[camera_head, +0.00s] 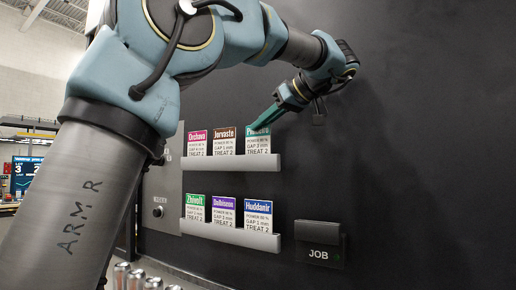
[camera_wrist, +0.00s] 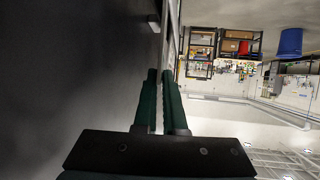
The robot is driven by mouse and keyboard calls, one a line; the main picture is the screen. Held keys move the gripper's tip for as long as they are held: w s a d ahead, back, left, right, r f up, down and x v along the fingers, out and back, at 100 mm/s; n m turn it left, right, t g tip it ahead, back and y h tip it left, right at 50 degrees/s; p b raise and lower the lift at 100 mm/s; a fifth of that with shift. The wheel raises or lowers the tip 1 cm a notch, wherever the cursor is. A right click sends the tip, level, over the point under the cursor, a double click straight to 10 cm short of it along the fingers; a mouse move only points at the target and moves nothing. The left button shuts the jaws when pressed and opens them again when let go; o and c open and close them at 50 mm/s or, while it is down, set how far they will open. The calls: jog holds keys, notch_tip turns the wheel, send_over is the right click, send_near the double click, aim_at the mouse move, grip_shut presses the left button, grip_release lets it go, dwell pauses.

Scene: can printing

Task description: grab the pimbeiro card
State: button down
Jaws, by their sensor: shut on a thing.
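The Pimbeiro card (camera_head: 258,146) has a teal header and a white body reading POWER 80 %, GAP 2 mm, TREAT 2. It stands at the right end of the upper ledge (camera_head: 232,164). My gripper (camera_head: 256,126) reaches down from the upper right and is shut on the card's top edge, covering part of its name. The card's foot still appears to be at the ledge. In the wrist view, the two green fingers (camera_wrist: 160,78) are close together; the card between them is hard to make out.
Beside it on the upper ledge stand a pink-headed card (camera_head: 197,143) and the brown-headed Jorvaste card (camera_head: 224,141). A lower ledge (camera_head: 230,235) holds the Zhivolt, Dalbinson and Huddanir cards. A dark JOB holder (camera_head: 319,244) is at lower right. The dark wall at right is clear.

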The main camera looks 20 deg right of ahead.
dwell(0.3)
notch_tip(320, 180, up, 9)
jog(key=shift+r+p, duration=0.1)
jog(key=shift+p, duration=0.35)
jog(key=shift+r, duration=0.25)
jog(key=shift+s+r, duration=0.1)
jog(key=shift+r, duration=0.1)
